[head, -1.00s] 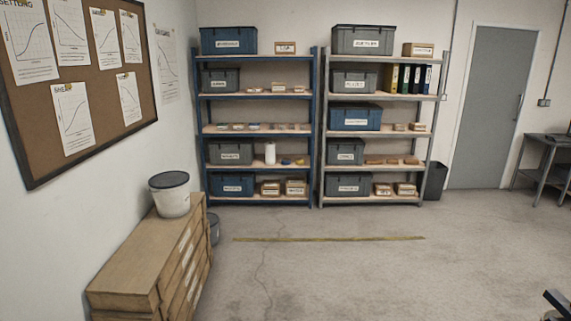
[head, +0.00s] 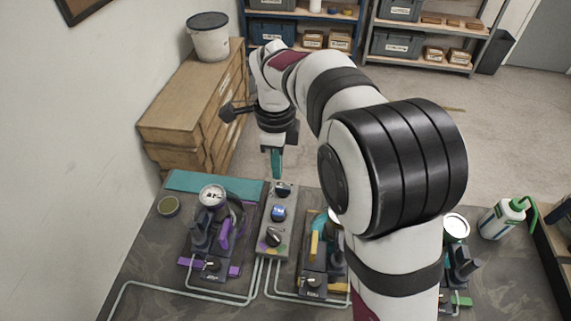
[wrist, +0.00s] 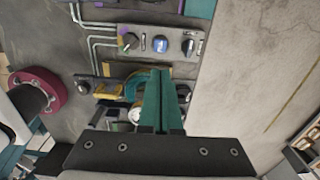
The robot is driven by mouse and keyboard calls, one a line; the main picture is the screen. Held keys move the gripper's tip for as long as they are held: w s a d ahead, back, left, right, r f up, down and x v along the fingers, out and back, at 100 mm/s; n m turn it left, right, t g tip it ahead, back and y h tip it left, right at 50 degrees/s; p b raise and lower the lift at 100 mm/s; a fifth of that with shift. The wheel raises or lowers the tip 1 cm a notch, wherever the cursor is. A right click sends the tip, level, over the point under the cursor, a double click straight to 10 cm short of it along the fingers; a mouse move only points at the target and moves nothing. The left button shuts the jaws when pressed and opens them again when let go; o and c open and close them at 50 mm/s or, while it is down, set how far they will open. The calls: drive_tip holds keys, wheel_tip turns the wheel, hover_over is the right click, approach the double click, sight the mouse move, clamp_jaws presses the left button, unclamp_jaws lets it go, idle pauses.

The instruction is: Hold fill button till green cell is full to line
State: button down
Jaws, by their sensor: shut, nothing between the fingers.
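My gripper (head: 276,174) points down with its teal fingers together, above the far end of the grey control box in the head view. In the wrist view its fingers (wrist: 161,78) are shut and empty, apart from the box. The control box (head: 265,246) has a round blue button (head: 278,213) between two dark knobs; the button also shows in the wrist view (wrist: 160,45). I cannot read its label. A station with green parts (head: 461,299) and a round gauge (head: 455,226) stands at right, partly hidden by my arm. No fill level or line can be made out.
A purple station (head: 222,236) stands left of the box, and a yellow-marked station (head: 315,250) right of it, partly behind my arm. Pale tubes (head: 165,288) run along the bench. A white bottle with green spout (head: 500,218) stands far right. A wooden drawer cabinet (head: 190,110) stands behind.

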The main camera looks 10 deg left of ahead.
sight(280, 211)
wheel_tip(280, 211, down, 14)
drive_tip(key=shift+d+r, duration=0.1)
idle(0.5)
wheel_tip(280, 211, down, 3)
drive_tip(key=shift+s+r, duration=0.1)
drive_tip(key=shift+r, duration=0.1)
drive_tip(key=shift+f, duration=0.1)
drive_tip(key=shift+d, duration=0.1)
idle(1.6)
wheel_tip(280, 211, up, 15)
drive_tip(key=shift+w+a, duration=0.3)
drive_tip(key=shift+w, duration=0.1)
idle(0.5)
